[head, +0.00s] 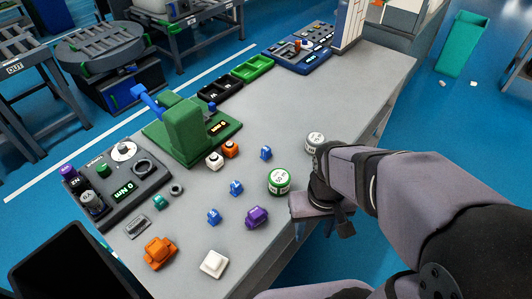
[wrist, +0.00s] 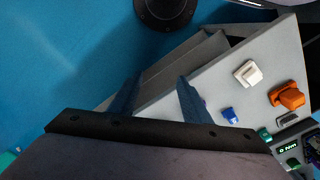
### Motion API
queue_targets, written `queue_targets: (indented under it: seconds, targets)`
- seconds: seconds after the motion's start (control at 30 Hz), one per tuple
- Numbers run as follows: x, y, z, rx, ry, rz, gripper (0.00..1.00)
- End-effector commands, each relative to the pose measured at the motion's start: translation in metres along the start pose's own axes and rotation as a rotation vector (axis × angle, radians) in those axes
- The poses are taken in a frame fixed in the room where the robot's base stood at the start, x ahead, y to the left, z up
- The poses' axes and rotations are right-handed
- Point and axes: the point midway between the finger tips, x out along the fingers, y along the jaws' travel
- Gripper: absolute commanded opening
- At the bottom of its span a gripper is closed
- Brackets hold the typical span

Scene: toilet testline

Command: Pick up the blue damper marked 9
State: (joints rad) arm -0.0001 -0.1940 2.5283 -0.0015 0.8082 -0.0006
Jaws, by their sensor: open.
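Three small blue dampers lie on the grey bench in the head view: one far (head: 265,152), one in the middle (head: 236,187) and one near (head: 214,216). Their markings are too small to read, so I cannot tell which is the 9. One blue damper (wrist: 230,115) shows in the wrist view, right of my fingers and near the white part. My gripper (head: 312,203) is at the bench's right edge, right of all three dampers and apart from them. In the wrist view my gripper (wrist: 158,95) is open, with nothing between its fingers.
A purple part (head: 256,217) and a green-banded round can (head: 279,181) lie between my gripper and the dampers. A second can (head: 315,141) stands behind. A white block (head: 213,264) and orange part (head: 159,252) are nearer. A green fixture (head: 190,130) stands behind left.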

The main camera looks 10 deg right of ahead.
Motion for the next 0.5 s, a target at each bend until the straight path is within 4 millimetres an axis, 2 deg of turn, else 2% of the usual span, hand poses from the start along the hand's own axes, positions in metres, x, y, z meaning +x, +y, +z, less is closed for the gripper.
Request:
queue_targets:
  seconds: [0.2, 0.27, 0.5]
  targets:
    - [-0.033, 0.0, -0.001, 0.0, 0.008, 0.0, 0.44]
    - [-0.024, 0.002, -0.009, 0.006, 0.0, 0.026, 0.44]
    - [-0.014, 0.01, -0.047, 0.057, 0.018, 0.146, 0.44]
